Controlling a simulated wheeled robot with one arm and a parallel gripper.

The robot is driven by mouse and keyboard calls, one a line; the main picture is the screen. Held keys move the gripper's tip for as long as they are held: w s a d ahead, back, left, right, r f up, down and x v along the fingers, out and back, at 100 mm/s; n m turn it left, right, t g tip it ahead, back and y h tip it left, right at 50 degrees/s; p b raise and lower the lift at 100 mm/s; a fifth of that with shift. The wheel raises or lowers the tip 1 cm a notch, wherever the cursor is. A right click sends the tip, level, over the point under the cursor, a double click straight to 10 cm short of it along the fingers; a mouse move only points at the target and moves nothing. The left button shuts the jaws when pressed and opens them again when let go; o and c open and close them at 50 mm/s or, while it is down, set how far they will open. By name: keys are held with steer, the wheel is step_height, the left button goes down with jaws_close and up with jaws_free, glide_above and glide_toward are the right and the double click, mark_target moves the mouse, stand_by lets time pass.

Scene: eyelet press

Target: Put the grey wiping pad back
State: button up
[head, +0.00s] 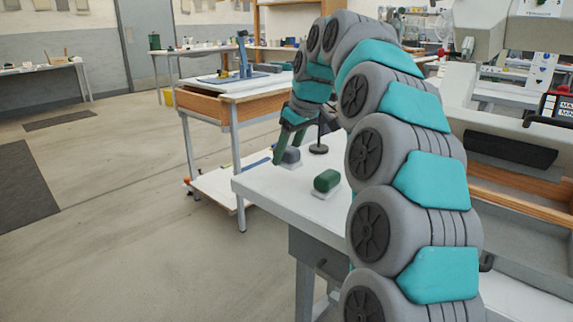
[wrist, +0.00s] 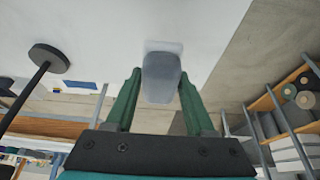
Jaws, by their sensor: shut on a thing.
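The grey wiping pad (wrist: 161,82) is a rounded block between the two green fingers of my gripper (wrist: 160,92) in the wrist view. My gripper is shut on it. In the head view the grey pad (head: 290,157) is at the far left part of the white table, beside the green fingers of my gripper (head: 286,145). A pale flat plate (wrist: 163,46) shows at the pad's end in the wrist view. I cannot tell whether the pad touches it.
A green pad (head: 327,180) sits on a pale plate nearer on the white table (head: 262,187). A black stand with a round base (head: 318,149) is close to the grey pad; its base (wrist: 49,58) shows in the wrist view. Another bench (head: 240,87) stands behind.

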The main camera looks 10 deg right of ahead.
mark_target(287, 165)
steer(key=shift+f, duration=1.65)
steer(key=o, duration=1.2)
steer(key=shift+f, duration=0.1)
steer(key=v, duration=0.9)
steer(key=shift+w+r, duration=0.1)
steer(key=shift+r, duration=0.2)
steer(key=shift+p+v, duration=0.45)
steer(key=shift+v, duration=1)
steer(key=shift+a, duration=0.1)
